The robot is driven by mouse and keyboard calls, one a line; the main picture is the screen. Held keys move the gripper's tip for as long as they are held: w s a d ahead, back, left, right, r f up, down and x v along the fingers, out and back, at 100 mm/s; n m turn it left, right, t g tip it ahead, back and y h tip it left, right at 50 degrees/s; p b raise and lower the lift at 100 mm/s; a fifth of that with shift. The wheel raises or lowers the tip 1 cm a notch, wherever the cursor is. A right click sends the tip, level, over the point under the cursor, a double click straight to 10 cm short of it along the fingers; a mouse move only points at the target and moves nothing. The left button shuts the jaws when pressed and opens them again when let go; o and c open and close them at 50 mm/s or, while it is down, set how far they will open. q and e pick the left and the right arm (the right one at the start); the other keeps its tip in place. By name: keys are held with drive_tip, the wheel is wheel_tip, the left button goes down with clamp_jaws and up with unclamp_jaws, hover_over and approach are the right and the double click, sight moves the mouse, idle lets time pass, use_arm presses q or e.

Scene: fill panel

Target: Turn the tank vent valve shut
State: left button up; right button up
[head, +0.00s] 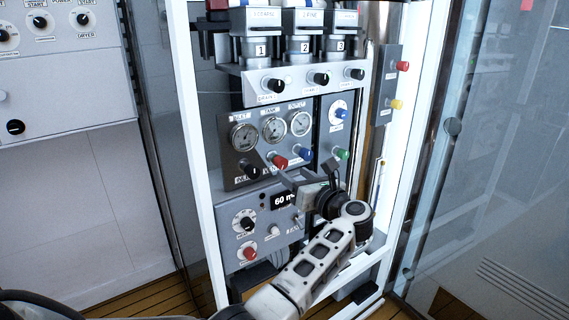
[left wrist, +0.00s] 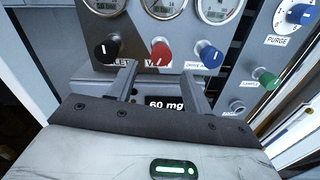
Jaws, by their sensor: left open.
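The red valve knob (head: 279,161) sits on the dark gauge panel (head: 232,140), below the middle gauge. It also shows in the left wrist view (left wrist: 161,51), above a partly hidden label starting with "V". A black knob (left wrist: 108,50) is to its left and a blue knob (left wrist: 208,55) to its right. My left gripper (head: 308,178) is open and empty in front of the panel, just below these knobs. In the left wrist view its two fingers (left wrist: 160,76) point up towards the panel, one on either side below the red knob, apparently not gripping it.
A "60 mg" display (left wrist: 167,104) is partly behind my gripper. A green sample knob (head: 342,154) and a blue purge dial (head: 341,114) are to the right. Numbered canisters (head: 303,48) stand above. The white frame post (head: 195,130) bounds the left side.

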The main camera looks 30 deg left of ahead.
sight(283, 166)
use_arm(q)
drive_tip(key=x, duration=0.6)
drive_tip(key=c, duration=1)
